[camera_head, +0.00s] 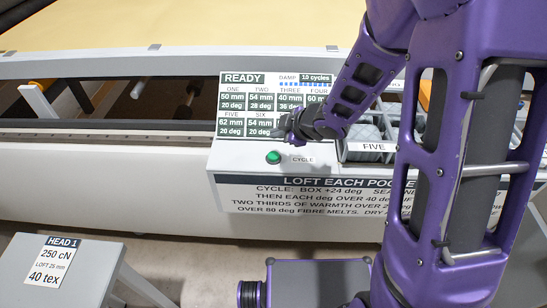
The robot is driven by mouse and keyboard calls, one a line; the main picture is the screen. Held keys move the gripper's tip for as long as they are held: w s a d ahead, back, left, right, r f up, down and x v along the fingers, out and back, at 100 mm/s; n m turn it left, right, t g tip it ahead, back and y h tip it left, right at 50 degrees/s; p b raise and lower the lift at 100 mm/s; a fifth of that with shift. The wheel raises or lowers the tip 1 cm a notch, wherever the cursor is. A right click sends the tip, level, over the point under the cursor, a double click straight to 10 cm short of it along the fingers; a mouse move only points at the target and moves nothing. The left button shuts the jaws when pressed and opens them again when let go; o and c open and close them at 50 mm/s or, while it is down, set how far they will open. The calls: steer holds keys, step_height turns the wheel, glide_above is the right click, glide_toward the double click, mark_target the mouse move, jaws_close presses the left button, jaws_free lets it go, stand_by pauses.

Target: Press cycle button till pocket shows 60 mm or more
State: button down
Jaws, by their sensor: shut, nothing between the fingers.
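The green CYCLE button (273,157) is on the grey console's front ledge. My gripper (283,131) is shut and empty, just above the button in the picture, with a small visible gap. The display (245,103) reads READY and DAMP 10 cycles. It shows ONE 50 mm 20 deg, TWO 54 mm 28 deg, THREE 40 mm 36 deg, and FOUR about 60 mm, partly cut off by my arm. Below, FIVE reads 62 mm 20 deg and SIX 54 mm; my gripper hides the rest of that row.
A sign (300,195) about lofting pockets runs along the console front. A grey stand labelled HEAD 1 (90,258) is at lower left.

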mark_target(277, 157)
steer(key=shift+f+b, duration=1.75)
steer(key=shift+f, duration=0.75)
steer(key=shift+f, duration=0.15)
steer(key=shift+f+b, duration=0.25)
steer(key=shift+b, duration=0.1)
steer(key=shift+f+b, duration=0.5)
steer(key=shift+f, duration=0.1)
stand_by(0.5)
steer(key=shift+r, duration=0.1)
steer(key=shift+r+p, duration=0.9)
steer(key=shift+p, duration=0.1)
step_height(277, 157, up, 5)
steer(key=p, duration=0.5)
stand_by(1.1)
